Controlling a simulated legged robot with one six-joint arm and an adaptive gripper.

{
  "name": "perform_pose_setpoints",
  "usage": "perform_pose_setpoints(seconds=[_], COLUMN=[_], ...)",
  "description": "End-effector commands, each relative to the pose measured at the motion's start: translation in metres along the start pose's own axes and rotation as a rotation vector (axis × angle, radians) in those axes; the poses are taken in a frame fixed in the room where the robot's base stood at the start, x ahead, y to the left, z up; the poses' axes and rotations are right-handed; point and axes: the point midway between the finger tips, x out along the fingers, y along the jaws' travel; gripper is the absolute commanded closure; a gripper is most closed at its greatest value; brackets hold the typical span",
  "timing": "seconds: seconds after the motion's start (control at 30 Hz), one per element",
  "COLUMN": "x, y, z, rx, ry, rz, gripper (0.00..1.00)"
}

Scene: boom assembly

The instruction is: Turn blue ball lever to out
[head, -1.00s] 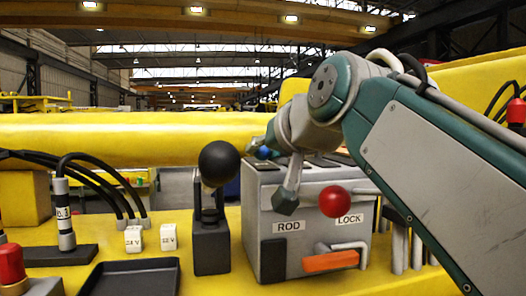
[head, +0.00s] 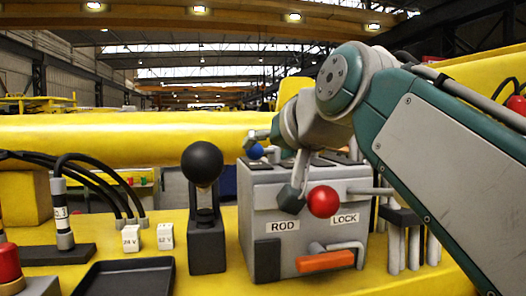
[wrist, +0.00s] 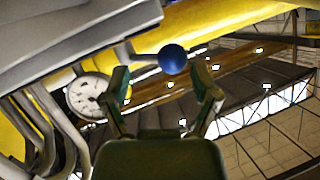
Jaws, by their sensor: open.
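The blue ball lever (head: 255,151) shows at the far left of the grey control box (head: 262,220), partly behind my gripper in the head view. In the wrist view the blue ball (wrist: 173,59) sits on a thin dark rod that comes from the left. My gripper (wrist: 163,85) is open, its two fingers spread on either side of and below the ball, with nothing between them. The ball lies ahead of the fingertips; contact is not visible. In the head view my gripper (head: 274,166) reaches over the box's top left, one finger hanging before its front.
A red ball lever (head: 323,201) and an orange handle (head: 325,262) are on the box front, near the ROD and LOCK labels. A black ball lever (head: 202,163) stands left of the box. A pressure gauge (wrist: 88,95) and grey pipes show in the wrist view.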

Motion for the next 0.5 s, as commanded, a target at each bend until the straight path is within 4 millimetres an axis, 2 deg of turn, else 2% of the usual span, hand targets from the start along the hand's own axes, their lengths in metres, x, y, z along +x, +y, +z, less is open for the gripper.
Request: perform_pose_setpoints(seconds=[0.3, 0.5], x=[-0.069, -0.098], y=[0.001, 0.003], z=[-0.001, -0.001], rx=[0.0, 0.002], ry=[0.006, 0.004], rz=[0.002, 0.001], gripper=[0.22, 0.22])
